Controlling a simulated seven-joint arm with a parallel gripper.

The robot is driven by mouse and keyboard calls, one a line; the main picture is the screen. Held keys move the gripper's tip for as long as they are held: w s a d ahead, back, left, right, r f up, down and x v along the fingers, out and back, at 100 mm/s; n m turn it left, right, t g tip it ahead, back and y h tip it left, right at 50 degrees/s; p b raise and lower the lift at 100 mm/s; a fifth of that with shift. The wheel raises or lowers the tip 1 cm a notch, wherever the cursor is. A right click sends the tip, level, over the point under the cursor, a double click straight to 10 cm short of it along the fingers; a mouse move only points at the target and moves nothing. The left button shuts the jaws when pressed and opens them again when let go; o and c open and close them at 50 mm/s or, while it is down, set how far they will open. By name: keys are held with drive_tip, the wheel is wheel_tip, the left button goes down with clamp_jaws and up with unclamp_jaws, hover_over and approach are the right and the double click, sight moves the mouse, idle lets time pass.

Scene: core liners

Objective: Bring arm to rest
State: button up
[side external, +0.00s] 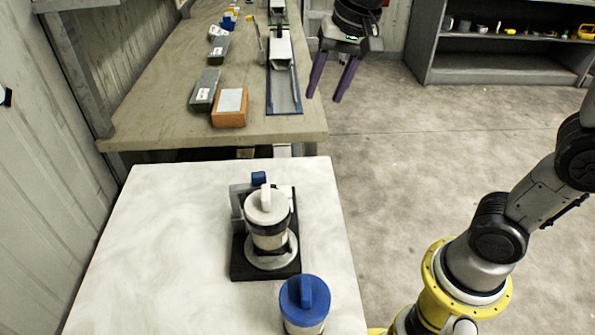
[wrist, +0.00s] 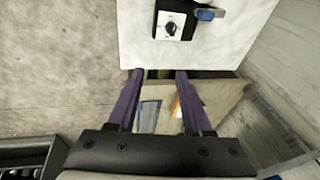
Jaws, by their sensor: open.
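My gripper (side external: 323,98) hangs in the air beside the far bench, with its two purple fingers apart and nothing between them. The fingers also show apart in the wrist view (wrist: 160,72). On the white table, a canister with a white handled lid (side external: 268,207) stands upright on a round plate of a black fixture (side external: 238,268). A canister with a blue handled lid (side external: 305,298) stands at the table's front edge, partly cut off by the frame. The fixture's black end with a dial shows in the wrist view (wrist: 170,37). My gripper touches none of these.
The far bench (side external: 160,125) holds an orange box (side external: 229,118), grey boxes (side external: 205,88) and a long rail tray (side external: 284,95). A dark shelf unit (side external: 490,75) stands at the back right. The concrete floor between is clear. The left part of the white table (side external: 150,245) is bare.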

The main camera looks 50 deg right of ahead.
drive_tip(key=s+d+n+t, duration=0.2)
drive_tip(key=s+n, duration=0.1)
drive_tip(key=s, duration=0.9)
drive_tip(key=s+f+n, duration=0.5)
drive_tip(key=s+f, duration=0.1)
drive_tip(key=shift+d+f+n, duration=0.15)
drive_tip(key=shift+d+n, duration=0.15)
